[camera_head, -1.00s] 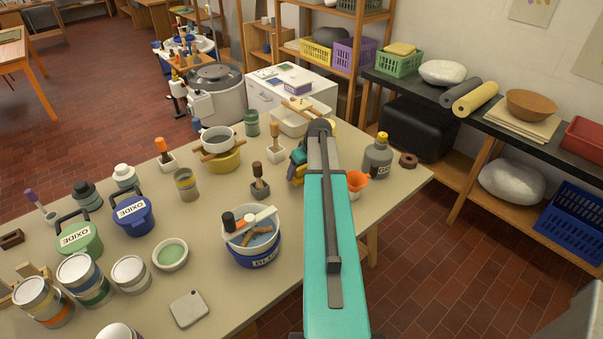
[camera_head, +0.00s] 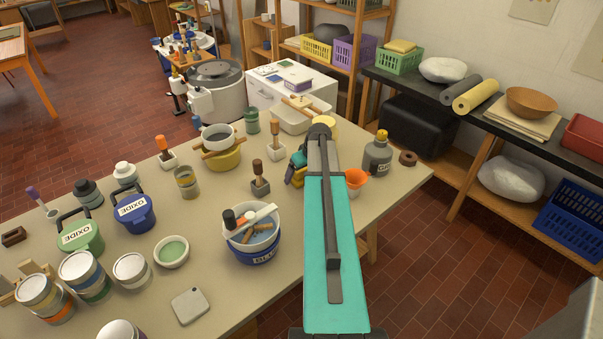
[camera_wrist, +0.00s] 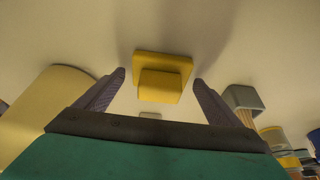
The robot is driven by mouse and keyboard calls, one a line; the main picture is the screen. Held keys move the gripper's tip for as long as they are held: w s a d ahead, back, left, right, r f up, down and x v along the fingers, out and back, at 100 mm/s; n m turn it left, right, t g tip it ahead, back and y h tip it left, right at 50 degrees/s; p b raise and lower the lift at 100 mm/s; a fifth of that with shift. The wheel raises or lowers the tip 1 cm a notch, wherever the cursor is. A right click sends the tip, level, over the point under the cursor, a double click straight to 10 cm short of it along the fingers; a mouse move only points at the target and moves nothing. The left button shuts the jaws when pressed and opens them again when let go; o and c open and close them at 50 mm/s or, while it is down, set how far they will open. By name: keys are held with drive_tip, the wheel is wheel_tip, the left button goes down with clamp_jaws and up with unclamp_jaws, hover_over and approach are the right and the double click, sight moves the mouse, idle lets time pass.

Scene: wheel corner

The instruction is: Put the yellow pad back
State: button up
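The yellow pad (camera_wrist: 163,78), a flat square with a raised block on it, shows in the wrist view against the pale tabletop. My gripper (camera_wrist: 159,77) is open, one dark finger on each side of the pad, with a visible gap on both sides. I cannot tell how far the fingertips are above it.
A pale yellow cylinder (camera_wrist: 45,105) stands left in the wrist view, and a grey square holder (camera_wrist: 243,98) right.

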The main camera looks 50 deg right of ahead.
drive_tip(key=shift+r+p, duration=0.1)
drive_tip(key=shift+p, duration=0.2)
drive_tip(key=shift+s+r, duration=0.1)
drive_tip(key=shift+b+v, duration=1.35)
drive_tip(key=shift+v, duration=0.85)
drive_tip(key=b+v, duration=0.1)
drive_tip(key=v, duration=0.8)
drive_tip(key=shift+b, duration=0.35)
drive_tip(key=shift+a+r, duration=0.15)
drive_tip(key=shift+r, duration=0.05)
